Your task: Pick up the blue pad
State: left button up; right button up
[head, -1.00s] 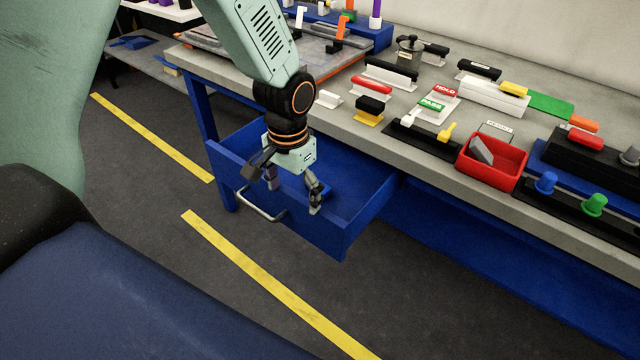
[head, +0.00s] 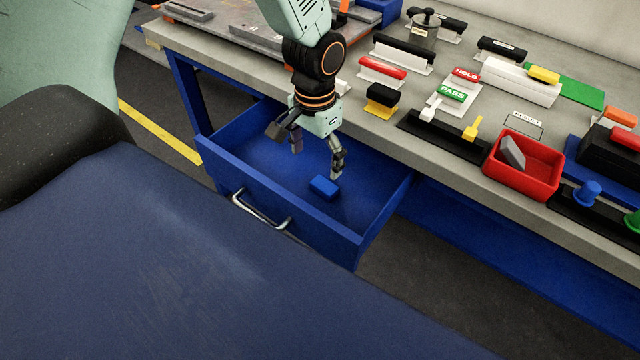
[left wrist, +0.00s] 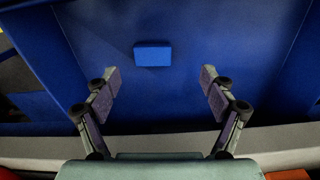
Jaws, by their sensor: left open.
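The blue pad (head: 323,188) is a small blue block lying on the floor of the open blue drawer (head: 285,222) under the workbench. It also shows in the left wrist view (left wrist: 153,54), above the middle and ahead of the fingertips. My left gripper (head: 315,163) points down over the drawer, behind the pad in the head view. Its fingers stand apart and are empty. In the left wrist view my left gripper (left wrist: 160,78) has its two fingers spread to either side, with the pad lying beyond the gap between them. My right gripper is not in view.
The workbench top (head: 390,135) above the drawer holds a red bin (head: 522,185), a PASS block (head: 451,94), a HOLD block (head: 466,75) and several handled tools. The drawer's front wall and metal handle (head: 262,212) stand on the near side of the gripper.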

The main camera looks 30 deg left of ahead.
aim_at(319, 198)
pick_arm(q)
jog(key=shift+s+d+f+b, duration=0.2)
jog(key=shift+d+f, duration=0.15)
jog(key=shift+f, duration=0.15)
jog(key=shift+s+d+f+b, duration=0.15)
jog(key=shift+d+f, duration=0.15)
jog(key=shift+f, duration=0.15)
jog(key=f, duration=0.1)
jog(key=f+b, duration=0.1)
jog(key=f, duration=0.3)
jog(key=shift+s+b, duration=0.3)
jog(key=shift+b, duration=0.05)
jog(key=shift+w+d+f, duration=0.1)
jog(key=shift+d+f, duration=0.05)
jog(key=shift+f, duration=0.1)
jog(key=shift+a, duration=0.2)
jog(key=shift+c, duration=1.3)
jog(key=shift+d, duration=0.15)
jog(key=c, duration=0.4)
jog(key=shift+c, duration=0.8)
